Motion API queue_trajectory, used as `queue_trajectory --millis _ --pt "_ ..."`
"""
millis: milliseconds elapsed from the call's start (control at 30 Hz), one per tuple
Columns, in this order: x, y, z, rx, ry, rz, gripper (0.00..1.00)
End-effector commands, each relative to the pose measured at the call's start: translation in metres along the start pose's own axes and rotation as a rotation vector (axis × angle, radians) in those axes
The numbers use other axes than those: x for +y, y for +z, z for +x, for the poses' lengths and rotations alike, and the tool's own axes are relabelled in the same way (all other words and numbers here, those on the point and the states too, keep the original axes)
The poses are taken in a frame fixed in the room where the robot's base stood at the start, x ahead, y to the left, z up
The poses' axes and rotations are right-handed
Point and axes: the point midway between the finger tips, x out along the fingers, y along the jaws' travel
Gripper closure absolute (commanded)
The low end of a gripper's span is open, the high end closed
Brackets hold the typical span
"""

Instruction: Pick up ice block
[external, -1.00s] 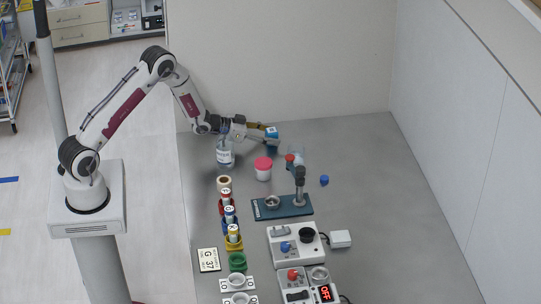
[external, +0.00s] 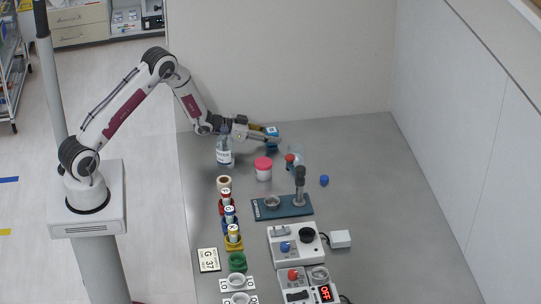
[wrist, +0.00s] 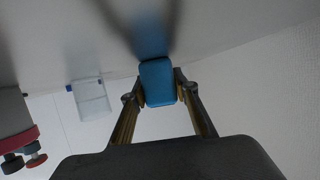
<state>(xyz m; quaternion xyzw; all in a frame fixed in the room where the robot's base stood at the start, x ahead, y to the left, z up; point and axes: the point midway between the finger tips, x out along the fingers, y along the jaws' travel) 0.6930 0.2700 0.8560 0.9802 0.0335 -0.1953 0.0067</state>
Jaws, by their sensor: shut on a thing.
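The ice block, a small blue block (external: 272,130), is at the far end of the table near the back wall. It also shows in the wrist view (wrist: 157,82), between the two fingertips. My gripper (external: 265,132) is shut on it, with a finger on each side of the block in the wrist view (wrist: 159,88). A dark blurred shadow reaches the block from above in the wrist view. I cannot tell how far the block is above the table.
A clear bottle (external: 225,153) stands just below my wrist. A white jar with a pink lid (external: 263,168), a clear vessel (external: 297,154) and a teal-based stand (external: 292,206) are in front. The grey table's right side (external: 400,220) is mostly free.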

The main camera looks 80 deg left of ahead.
Motion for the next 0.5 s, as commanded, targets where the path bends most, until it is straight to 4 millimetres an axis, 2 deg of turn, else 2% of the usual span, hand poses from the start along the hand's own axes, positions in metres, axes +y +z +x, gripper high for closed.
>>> queue_trajectory --millis 267,500 --pt "0.000 -0.003 -0.001 0.001 0.000 0.000 0.93" --pt "0.000 -0.015 -0.006 0.001 -0.001 0.000 0.93"
